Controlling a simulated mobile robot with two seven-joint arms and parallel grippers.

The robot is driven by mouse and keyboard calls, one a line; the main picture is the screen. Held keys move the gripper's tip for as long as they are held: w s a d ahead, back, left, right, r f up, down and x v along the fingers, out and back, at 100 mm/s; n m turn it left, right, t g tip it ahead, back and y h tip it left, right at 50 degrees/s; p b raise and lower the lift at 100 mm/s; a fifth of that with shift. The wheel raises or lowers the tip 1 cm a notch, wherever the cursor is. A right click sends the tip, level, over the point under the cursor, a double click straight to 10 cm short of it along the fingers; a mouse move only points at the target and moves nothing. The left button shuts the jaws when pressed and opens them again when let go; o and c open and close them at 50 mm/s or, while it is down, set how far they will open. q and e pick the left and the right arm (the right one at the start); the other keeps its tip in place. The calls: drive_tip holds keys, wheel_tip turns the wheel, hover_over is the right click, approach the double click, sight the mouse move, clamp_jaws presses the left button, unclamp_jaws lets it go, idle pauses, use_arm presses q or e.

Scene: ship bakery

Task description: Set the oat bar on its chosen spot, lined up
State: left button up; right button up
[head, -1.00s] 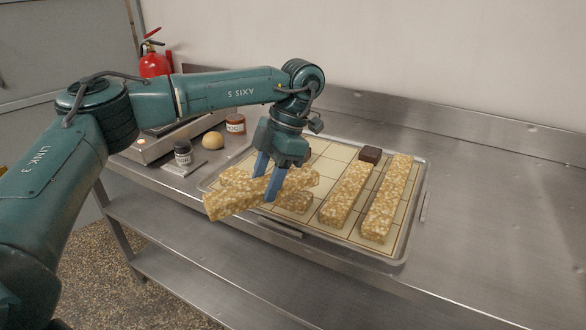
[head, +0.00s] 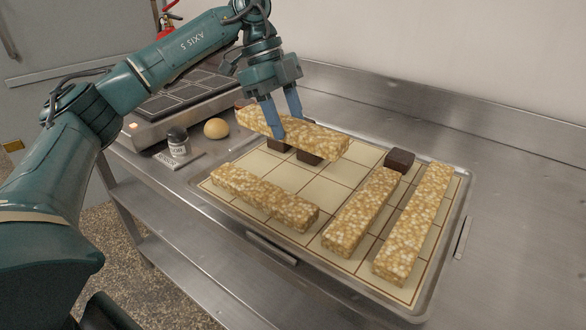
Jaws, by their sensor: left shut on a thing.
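My left gripper (head: 286,118) is shut on an oat bar (head: 318,139), a long pale golden block, and holds it above the far left part of the tray. The bar slopes down to the right in the picture. The tray (head: 458,222) has a cream mat with a brown grid (head: 318,188). Three more oat bars lie on it: one near the front left (head: 262,197), one right of the middle (head: 362,212) and one along the right side (head: 415,225). The last two lie roughly side by side. My right gripper is not in view.
Dark brown blocks sit on the mat, one at the back right (head: 399,160) and two partly hidden under the held bar (head: 308,157). A dark jar (head: 178,142), a round bun (head: 216,128) and a griddle-like appliance (head: 172,102) stand left of the tray. The counter at right is clear.

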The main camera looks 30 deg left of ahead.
use_arm(q)
wheel_tip(320, 180, down, 5)
drive_tip(key=shift+s+b, duration=0.1)
drive_tip(key=shift+b, duration=0.3)
wheel_tip(320, 180, down, 4)
drive_tip(key=shift+r+b, duration=0.1)
drive_tip(key=shift+b, duration=0.25)
drive_tip(key=shift+f, duration=0.3)
drive_tip(key=o, duration=1.1)
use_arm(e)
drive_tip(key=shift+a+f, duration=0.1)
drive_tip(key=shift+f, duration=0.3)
